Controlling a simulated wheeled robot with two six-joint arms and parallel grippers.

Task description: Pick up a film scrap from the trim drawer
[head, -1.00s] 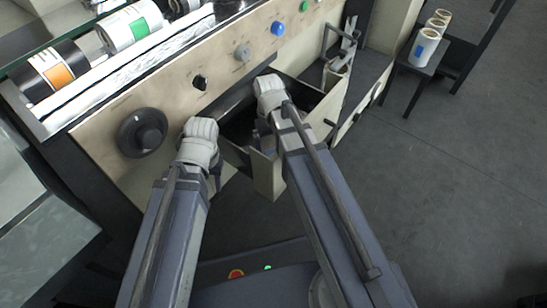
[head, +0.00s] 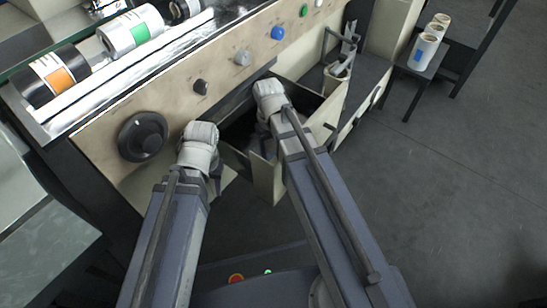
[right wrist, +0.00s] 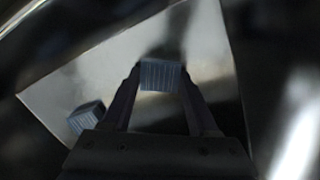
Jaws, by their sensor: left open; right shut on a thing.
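The trim drawer (head: 267,181) stands pulled out from the machine's front, its inside dark. My right gripper (head: 266,135) reaches down into it, its fingers mostly hidden by my wrist and arm. My left gripper (head: 216,181) is open and empty just left of the drawer, pointing down. The scrap cannot be made out in the head view.
The wooden machine panel (head: 180,95) carries a black knob (head: 143,136) and several coloured buttons. Film rolls (head: 130,33) lie behind it. A holder (head: 338,70) with a tool stands right of the drawer. White rolls (head: 423,50) stand on a side table. Floor at right is clear.

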